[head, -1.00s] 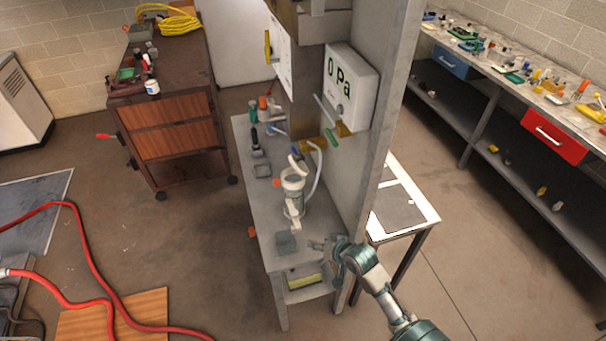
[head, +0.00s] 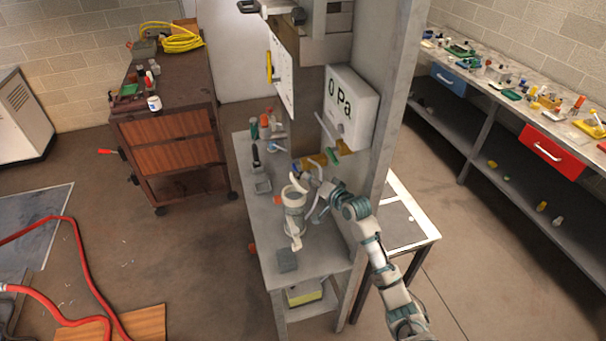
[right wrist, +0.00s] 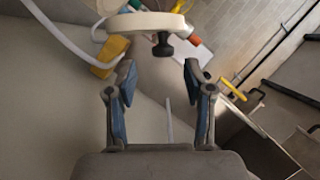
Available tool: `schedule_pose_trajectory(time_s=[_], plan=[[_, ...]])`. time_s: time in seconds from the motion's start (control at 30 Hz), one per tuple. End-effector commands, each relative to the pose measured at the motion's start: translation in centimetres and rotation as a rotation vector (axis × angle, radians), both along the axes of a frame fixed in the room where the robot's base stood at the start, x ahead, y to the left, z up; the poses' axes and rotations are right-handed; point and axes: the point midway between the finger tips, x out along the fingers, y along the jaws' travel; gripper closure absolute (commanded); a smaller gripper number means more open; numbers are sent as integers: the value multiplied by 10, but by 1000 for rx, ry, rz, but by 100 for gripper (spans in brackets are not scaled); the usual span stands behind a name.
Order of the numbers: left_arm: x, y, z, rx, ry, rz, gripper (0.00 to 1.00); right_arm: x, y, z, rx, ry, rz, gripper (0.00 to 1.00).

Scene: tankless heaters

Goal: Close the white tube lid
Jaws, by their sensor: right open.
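The white tube (head: 294,215) stands upright on the grey bench at the centre of the head view. Its lid is hard to make out there; a pale curved piece stands up at the tube's top. In the right wrist view a round cream-white part, apparently the lid (right wrist: 147,22), with a black knob (right wrist: 162,46), lies just beyond the fingertips. My right gripper (head: 318,207) is beside the tube on its right. In the right wrist view the right gripper (right wrist: 160,82) is open, with nothing between its fingers. My left gripper is not in view.
The grey bench (head: 318,262) has a post and a white "0 Pa" gauge box (head: 349,108) close behind my right arm. A white hose (right wrist: 62,36) and yellow part (right wrist: 108,58) lie near the lid. A small grey block (head: 287,261) sits in front of the tube.

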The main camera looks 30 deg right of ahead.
Motion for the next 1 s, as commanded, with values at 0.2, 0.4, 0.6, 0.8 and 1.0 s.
schedule_pose_trajectory(time_s=[0.2, 0.4, 0.6, 0.8, 1.0], plan=[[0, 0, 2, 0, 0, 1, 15, 40, 4, -9, 1, 0, 0, 48], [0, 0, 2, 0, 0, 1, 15, 56, 5, -14, 0, -1, 1, 48], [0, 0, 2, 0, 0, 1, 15, 58, 5, -15, 0, 0, 1, 48], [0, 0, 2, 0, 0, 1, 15, 58, 5, -15, -1, 1, 1, 73], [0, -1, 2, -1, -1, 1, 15, 58, 4, -16, -1, 3, 1, 100]])
